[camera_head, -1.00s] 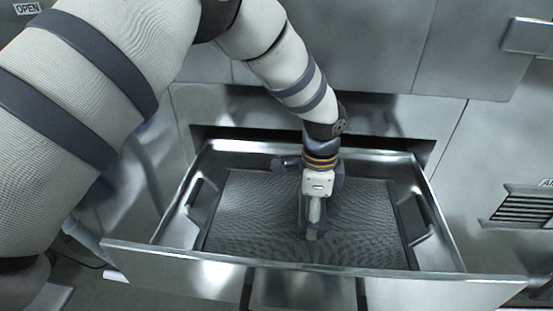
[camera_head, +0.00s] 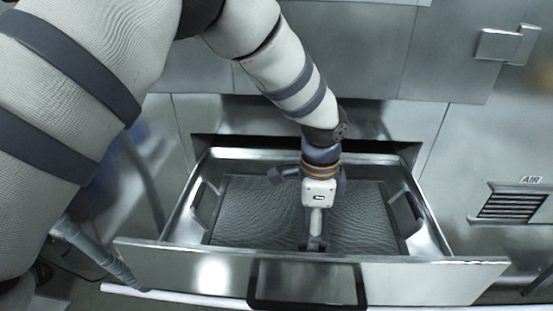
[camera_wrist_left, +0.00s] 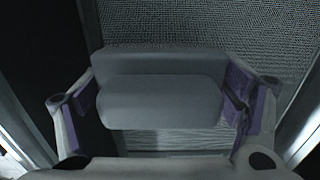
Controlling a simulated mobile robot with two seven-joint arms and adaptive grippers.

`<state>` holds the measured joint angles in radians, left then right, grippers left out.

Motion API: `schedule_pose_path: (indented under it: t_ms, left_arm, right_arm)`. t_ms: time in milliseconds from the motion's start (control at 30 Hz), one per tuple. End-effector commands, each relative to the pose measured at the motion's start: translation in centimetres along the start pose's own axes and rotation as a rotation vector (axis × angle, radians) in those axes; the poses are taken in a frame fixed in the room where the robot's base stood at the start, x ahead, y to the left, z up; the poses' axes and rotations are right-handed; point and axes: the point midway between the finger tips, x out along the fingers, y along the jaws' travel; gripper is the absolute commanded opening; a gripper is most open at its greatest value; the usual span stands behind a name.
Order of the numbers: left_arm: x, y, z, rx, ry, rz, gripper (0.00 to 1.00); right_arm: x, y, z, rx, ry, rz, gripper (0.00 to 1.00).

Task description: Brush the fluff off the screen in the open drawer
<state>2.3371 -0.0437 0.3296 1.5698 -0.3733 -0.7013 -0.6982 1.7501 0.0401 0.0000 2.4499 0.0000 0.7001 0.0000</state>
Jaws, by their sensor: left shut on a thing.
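The open drawer (camera_head: 190,262) holds a flat, dark grey mesh screen (camera_head: 255,205). The mesh also fills the top of the left wrist view (camera_wrist_left: 215,25). My left gripper (camera_head: 315,240) points down into the drawer over the middle of the screen, towards its front edge. In the left wrist view its purple-padded fingers are shut on a grey block-shaped brush (camera_wrist_left: 160,100). The brush is mostly hidden by the gripper in the head view, and I cannot tell whether it touches the mesh. I cannot make out separate fluff on the screen. My right gripper is not in view.
The drawer has raised metal side walls and a dark-framed front handle (camera_head: 307,283). A metal cabinet front (camera_head: 380,60) rises behind it. An AIR-labelled vent (camera_head: 512,206) is at the right. My left arm covers the upper left.

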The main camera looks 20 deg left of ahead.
Motion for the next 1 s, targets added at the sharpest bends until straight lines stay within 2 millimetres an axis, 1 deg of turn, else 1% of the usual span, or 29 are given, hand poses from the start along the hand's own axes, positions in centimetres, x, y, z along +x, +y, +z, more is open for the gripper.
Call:
schedule_pose_path:
  t_ms: [400,533,667,1000]
  left_arm:
    - [-3.9,0.4,-0.3,-0.009,0.003,-0.002,0.6]
    - [-4.8,0.6,-0.3,-0.011,0.002,-0.001,0.6]
    - [-5.1,0.7,-0.3,-0.012,0.002,-0.001,0.6]
    - [-5.0,0.7,-0.3,-0.012,0.002,-0.001,0.6]
  right_arm:
    - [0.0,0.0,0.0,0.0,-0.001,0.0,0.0]
    - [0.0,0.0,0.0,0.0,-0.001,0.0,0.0]
    - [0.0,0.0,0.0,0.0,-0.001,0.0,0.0]
    - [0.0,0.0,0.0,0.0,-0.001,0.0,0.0]
